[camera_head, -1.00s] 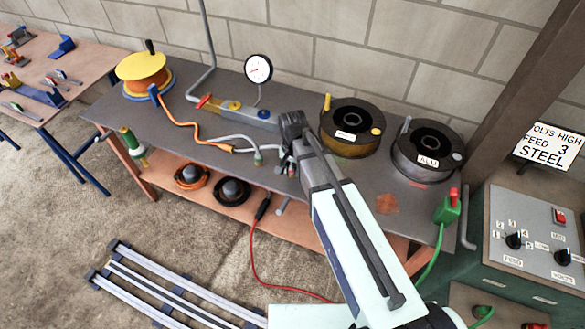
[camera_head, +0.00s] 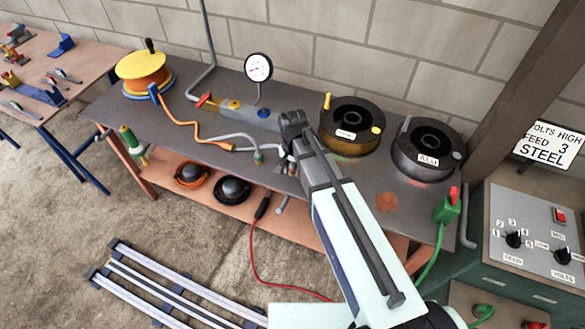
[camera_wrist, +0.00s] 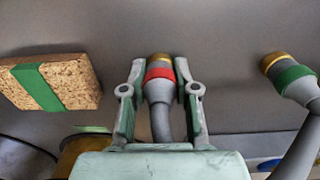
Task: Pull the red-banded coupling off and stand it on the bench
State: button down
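The red-banded coupling (camera_wrist: 160,73) has a brass end and a grey hose running back toward my wrist. In the wrist view it lies between the two fingers of my gripper (camera_wrist: 160,64), which flank it closely and seem to touch its sides. In the head view my gripper (camera_head: 287,166) is at the front part of the grey bench (camera_head: 330,195), and the coupling is too small and covered to make out. Whether its brass end touches anything is unclear.
A green-banded coupling (camera_wrist: 290,76) on a grey hose is to the right in the wrist view. A cork block (camera_wrist: 80,78) with a green strip is at left. Wire spools (camera_head: 350,142) and a dial gauge (camera_head: 258,67) stand on the bench.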

jog(key=c, duration=0.8)
grip_release()
notch_tip(320, 180, up, 12)
